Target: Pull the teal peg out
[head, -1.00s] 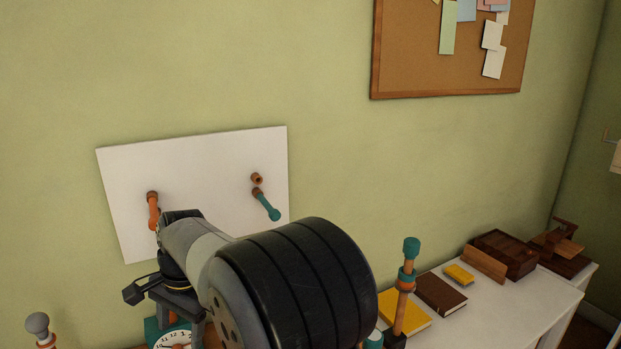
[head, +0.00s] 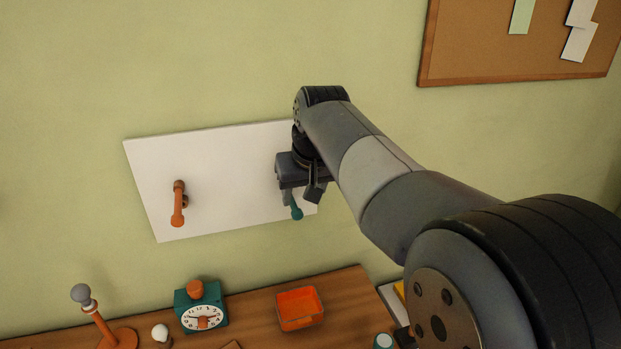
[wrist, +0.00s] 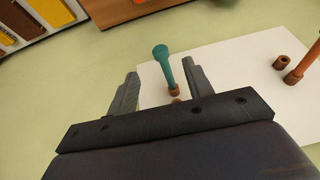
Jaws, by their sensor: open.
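The teal peg (wrist: 163,62) sticks out of a brown socket (wrist: 174,88) on the white wall board (head: 235,200). In the wrist view it stands between the two fingers of my gripper (wrist: 160,85), with a gap to each finger. My gripper is open and holds nothing. In the head view my gripper (head: 300,193) is in front of the board's right side, and only the lower end of the teal peg (head: 296,212) shows beneath it. The orange peg (head: 178,205) hangs at the board's left.
Below the board, a wooden table (head: 245,325) holds a teal clock (head: 201,317), an orange tray (head: 299,325) and an orange stand with a grey knob (head: 80,293). The wall between the pegs is clear.

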